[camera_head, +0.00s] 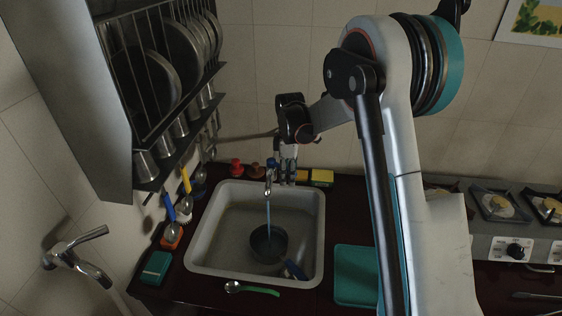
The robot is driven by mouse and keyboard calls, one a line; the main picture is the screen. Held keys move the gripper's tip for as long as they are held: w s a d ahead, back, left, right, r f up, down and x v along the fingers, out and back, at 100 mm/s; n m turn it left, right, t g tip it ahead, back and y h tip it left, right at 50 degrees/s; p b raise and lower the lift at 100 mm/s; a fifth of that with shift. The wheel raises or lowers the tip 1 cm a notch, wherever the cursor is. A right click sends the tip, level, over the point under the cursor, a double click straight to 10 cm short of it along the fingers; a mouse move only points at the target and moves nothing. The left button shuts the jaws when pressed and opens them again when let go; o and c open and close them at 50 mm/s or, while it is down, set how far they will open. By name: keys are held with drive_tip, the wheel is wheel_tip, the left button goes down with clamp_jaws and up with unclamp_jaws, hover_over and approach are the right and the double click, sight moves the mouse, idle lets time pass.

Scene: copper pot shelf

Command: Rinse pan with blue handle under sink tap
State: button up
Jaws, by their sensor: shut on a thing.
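My gripper (286,178) reaches down behind the basin, right beside the tap and well above the pan. It is shut on part of the tap; the exact contact is small and dark. Nothing holds the pan.
A white sink (205,235) is set in a dark counter. A plate rack (168,60) hangs at upper left. Hanging utensils (184,207) are left of the sink, a green-handled spoon (252,289) in front, a teal board (354,275) right, and a stove (500,215) far right.

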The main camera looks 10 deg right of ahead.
drive_tip(key=shift+w+d, duration=0.15)
drive_tip(key=shift+w, duration=0.55)
drive_tip(key=shift+w+d, duration=0.35)
drive_tip(key=shift+w, duration=0.2)
drive_tip(key=shift+w+d+b, duration=0.3)
drive_tip(key=shift+w+b, duration=0.05)
drive_tip(key=shift+w, duration=0.3)
drive_tip(key=shift+w+d, duration=0.1)
drive_tip(key=shift+w, duration=0.25)
drive_tip(key=shift+s, duration=0.2)
